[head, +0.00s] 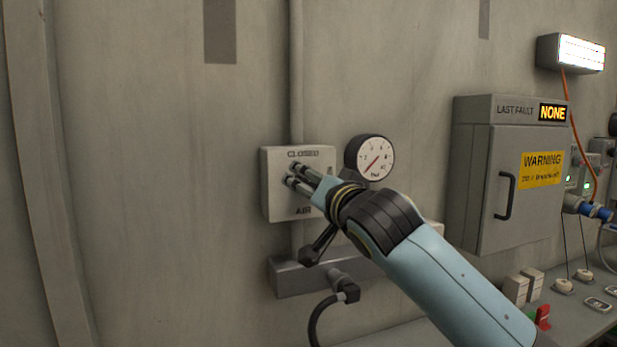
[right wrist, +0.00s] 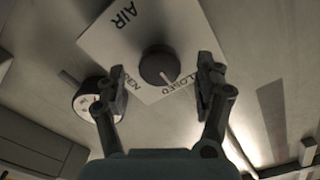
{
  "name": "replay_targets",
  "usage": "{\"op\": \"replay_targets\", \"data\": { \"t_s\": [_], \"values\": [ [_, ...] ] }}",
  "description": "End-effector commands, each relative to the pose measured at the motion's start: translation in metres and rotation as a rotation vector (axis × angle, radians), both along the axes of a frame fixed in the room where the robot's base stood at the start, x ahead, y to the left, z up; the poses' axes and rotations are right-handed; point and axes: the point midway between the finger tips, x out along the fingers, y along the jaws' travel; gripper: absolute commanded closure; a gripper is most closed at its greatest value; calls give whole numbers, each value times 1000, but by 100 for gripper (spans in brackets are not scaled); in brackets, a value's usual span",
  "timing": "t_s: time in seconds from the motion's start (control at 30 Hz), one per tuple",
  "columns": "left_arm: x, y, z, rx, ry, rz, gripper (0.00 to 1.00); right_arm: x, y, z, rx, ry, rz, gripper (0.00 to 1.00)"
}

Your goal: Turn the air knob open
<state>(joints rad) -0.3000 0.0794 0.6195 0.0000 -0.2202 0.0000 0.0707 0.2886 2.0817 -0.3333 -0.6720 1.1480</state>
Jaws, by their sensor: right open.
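The air panel (head: 272,193) is a pale square plate on the wall, marked CLOSED at its top and AIR at its bottom. In the right wrist view the plate (right wrist: 112,42) shows a round dark knob (right wrist: 155,64). The knob's light pointer line points towards the word CLOSED. My right gripper (head: 298,178) is in front of the plate and covers most of the knob in the head view. In the right wrist view the gripper (right wrist: 161,70) is open, one finger on each side of the knob, with gaps between. My left gripper is out of view.
A round pressure gauge (head: 376,158) sits just right of the plate. Below are a grey wall box (head: 290,280) and a black hose (head: 316,318). A grey cabinet (head: 478,180) with a warning label stands to the right. The wall left of the plate is clear.

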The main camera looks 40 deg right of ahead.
Motion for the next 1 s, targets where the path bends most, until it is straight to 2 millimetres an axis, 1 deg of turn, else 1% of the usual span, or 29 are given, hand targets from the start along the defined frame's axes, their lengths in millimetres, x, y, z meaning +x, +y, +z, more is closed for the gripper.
{"op": "replay_targets", "data": {
  "t_s": [0.03,0.1,0.2,0.47,0.5,0.9,0.93,1.0],
  "values": [
    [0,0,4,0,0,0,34,7,-2,2,0,1,-2,30],
    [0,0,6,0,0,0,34,15,-4,2,0,0,0,30],
    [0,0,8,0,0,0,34,21,-5,0,0,1,0,30],
    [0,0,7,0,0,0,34,23,-6,-1,0,1,0,30],
    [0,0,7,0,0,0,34,23,-6,-1,0,1,0,31],
    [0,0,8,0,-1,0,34,23,-6,-1,-1,2,0,83],
    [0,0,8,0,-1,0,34,23,-6,-1,-1,2,0,86],
    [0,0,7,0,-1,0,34,23,-6,-1,0,1,0,86]
  ]
}}
